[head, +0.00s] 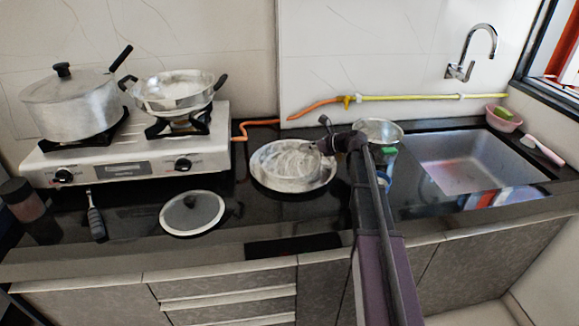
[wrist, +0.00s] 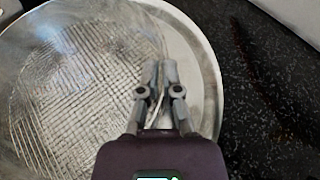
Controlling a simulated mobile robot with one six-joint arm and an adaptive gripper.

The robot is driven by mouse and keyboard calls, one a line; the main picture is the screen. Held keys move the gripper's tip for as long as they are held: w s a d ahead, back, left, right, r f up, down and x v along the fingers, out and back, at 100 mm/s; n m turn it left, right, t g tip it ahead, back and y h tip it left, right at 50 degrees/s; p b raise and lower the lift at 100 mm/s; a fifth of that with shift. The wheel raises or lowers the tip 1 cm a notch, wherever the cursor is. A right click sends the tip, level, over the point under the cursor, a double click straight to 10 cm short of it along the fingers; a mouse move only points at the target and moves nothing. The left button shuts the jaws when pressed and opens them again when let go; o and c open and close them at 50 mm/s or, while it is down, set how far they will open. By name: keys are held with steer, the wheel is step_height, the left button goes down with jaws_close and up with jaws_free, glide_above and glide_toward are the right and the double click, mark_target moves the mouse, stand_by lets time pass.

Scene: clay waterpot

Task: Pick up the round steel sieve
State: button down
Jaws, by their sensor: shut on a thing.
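The round steel sieve (head: 285,160) is a shallow silvery round with a cross-hatched mesh, at the middle of the counter in the head view. In the wrist view its mesh (wrist: 75,85) fills the left side. My gripper (head: 325,146) reaches its right edge from the right. In the wrist view my gripper (wrist: 160,70) is shut on the sieve's rim, its fingertips close together. A wide pale steel rim (wrist: 208,75) shows beneath and around the sieve, like a plate or pan. I cannot tell whether the sieve is clear of it.
A stove (head: 130,150) carries a lidded pot (head: 72,108) and a two-handled pan (head: 178,95). A round lid (head: 192,212) and a dark-handled tool (head: 96,218) lie in front. A steel bowl (head: 378,130) stands behind my arm. A sink (head: 475,162) is at right.

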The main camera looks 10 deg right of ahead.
steer(key=shift+r, duration=0.1)
stand_by(0.3)
step_height(320, 180, up, 3)
steer(key=p, duration=0.3)
steer(key=shift+r, duration=0.15)
steer(key=s, duration=0.5)
steer(key=s+d+r+p, duration=0.1)
steer(key=s, duration=0.4)
steer(key=s+p, duration=0.1)
steer(key=s, duration=0.5)
steer(key=shift+d+r, duration=0.2)
steer(key=shift+d, duration=0.2)
steer(key=shift+a, duration=0.1)
